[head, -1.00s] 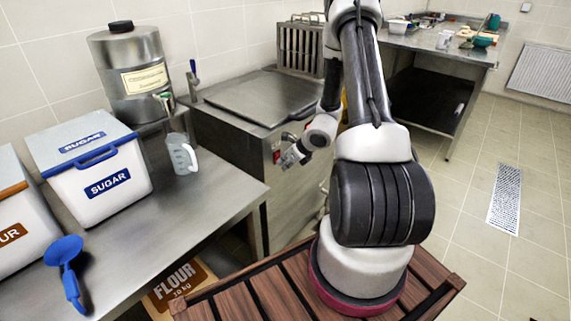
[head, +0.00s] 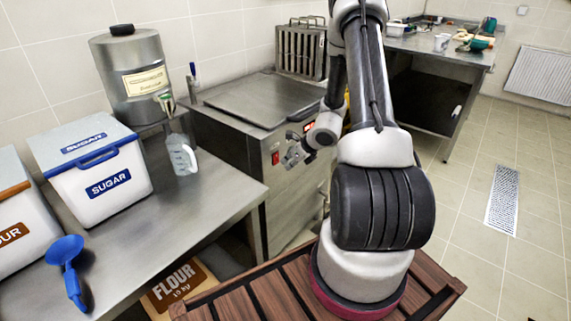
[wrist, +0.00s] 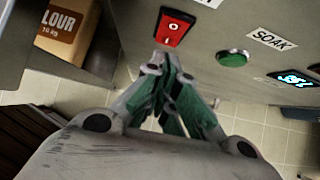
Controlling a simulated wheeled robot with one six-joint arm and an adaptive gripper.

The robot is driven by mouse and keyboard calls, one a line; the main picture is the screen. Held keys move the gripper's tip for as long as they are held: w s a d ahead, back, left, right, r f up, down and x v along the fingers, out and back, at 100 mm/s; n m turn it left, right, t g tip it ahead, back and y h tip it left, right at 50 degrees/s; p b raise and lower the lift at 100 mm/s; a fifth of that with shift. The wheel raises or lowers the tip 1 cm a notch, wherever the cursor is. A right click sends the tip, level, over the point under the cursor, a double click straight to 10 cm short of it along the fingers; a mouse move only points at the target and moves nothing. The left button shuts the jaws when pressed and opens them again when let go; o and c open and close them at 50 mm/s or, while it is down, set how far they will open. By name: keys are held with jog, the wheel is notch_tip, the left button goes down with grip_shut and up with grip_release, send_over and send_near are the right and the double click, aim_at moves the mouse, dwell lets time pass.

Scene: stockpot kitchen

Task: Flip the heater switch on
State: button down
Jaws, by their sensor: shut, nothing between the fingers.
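A red rocker switch (wrist: 174,27) in a black frame is on the steel front panel. In the head view the red switch (head: 275,157) is on the front of the steel machine (head: 262,185), just left of my gripper (head: 291,160). In the wrist view my gripper (wrist: 166,68) is shut and empty. Its grey and green fingers point at the panel, with their tips just below the switch. I cannot tell whether they touch it.
Right of the switch are a green button (wrist: 233,58), a SOAK label (wrist: 271,39) and a lit display (wrist: 295,79). A steel counter (head: 215,205) with a sugar bin (head: 95,175) and a clear jug (head: 181,155) stands left of the machine. A flour bag (head: 178,285) is below.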

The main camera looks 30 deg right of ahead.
jog(key=v, duration=1.1)
jog(key=shift+s+f, duration=0.25)
jog(key=shift+s, duration=0.2)
jog(key=shift+s+d, duration=0.1)
jog(key=shift+d, duration=0.05)
